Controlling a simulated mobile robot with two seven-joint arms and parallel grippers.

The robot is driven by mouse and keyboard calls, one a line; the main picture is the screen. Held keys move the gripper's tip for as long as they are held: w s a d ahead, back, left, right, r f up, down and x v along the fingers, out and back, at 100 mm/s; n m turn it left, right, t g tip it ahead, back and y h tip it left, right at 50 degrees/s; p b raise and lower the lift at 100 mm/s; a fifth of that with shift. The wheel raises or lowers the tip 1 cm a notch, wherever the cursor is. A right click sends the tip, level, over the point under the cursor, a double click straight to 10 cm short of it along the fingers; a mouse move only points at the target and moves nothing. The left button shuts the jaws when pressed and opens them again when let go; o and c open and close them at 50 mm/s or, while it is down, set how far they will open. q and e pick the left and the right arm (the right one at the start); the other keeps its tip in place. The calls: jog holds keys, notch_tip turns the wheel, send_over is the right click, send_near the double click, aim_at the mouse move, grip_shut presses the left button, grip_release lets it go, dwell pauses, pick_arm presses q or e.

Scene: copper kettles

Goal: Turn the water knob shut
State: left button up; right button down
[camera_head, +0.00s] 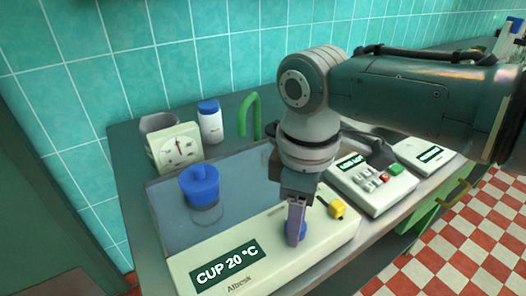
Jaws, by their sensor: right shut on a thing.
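A cream machine (262,268) with a dark "CUP 20 °C" display (226,267) stands on the counter. A blue knob (302,229) sits on its front panel, mostly hidden behind my gripper fingers; I take it to be the water knob. A yellow knob (337,209) is to its right. My right gripper (295,232) points down and is shut on the blue knob. The knob's angle cannot be told. My left gripper is not in view.
A blue-lidded clear cup (201,188) stands on the machine's grey top. A dial scale (178,149), a blue-capped white jar (210,123) and a green curved pipe (250,115) are behind. A button panel (372,184) is to the right.

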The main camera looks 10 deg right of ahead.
jog(key=shift+a+r+n, duration=0.1)
jog(key=shift+n, duration=0.6)
jog(key=shift+c, duration=2.2)
grip_release()
jog(key=shift+r, duration=0.35)
notch_tip(320, 180, up, 9)
jog(key=p, duration=0.2)
